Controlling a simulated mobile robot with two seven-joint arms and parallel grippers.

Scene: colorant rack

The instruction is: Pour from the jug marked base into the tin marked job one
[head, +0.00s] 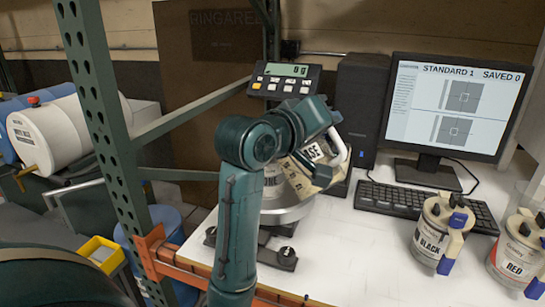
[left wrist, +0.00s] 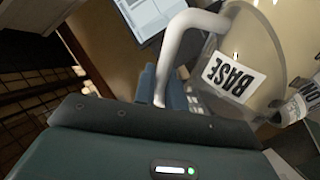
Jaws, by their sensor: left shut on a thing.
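The jug marked base (head: 310,172) is tilted in the air beside and above the tin, in the middle of the head view. Its label and white handle also show in the left wrist view (left wrist: 270,30). My left gripper (left wrist: 168,88) is shut on the jug's handle; in the head view my arm hides much of it. The tin marked job one (head: 274,182) stands on the scale's round pan (head: 292,215), mostly behind my arm and the jug; only part of its label shows. I cannot see whether liquid flows. My right gripper is not in view.
The scale display (head: 285,76) seems to read 0. A monitor (head: 455,95) and keyboard (head: 425,205) stand to the right. The black (head: 432,232) and red (head: 510,255) colorant tins stand at the front right. A green rack post (head: 100,110) rises at left. The bench front middle is clear.

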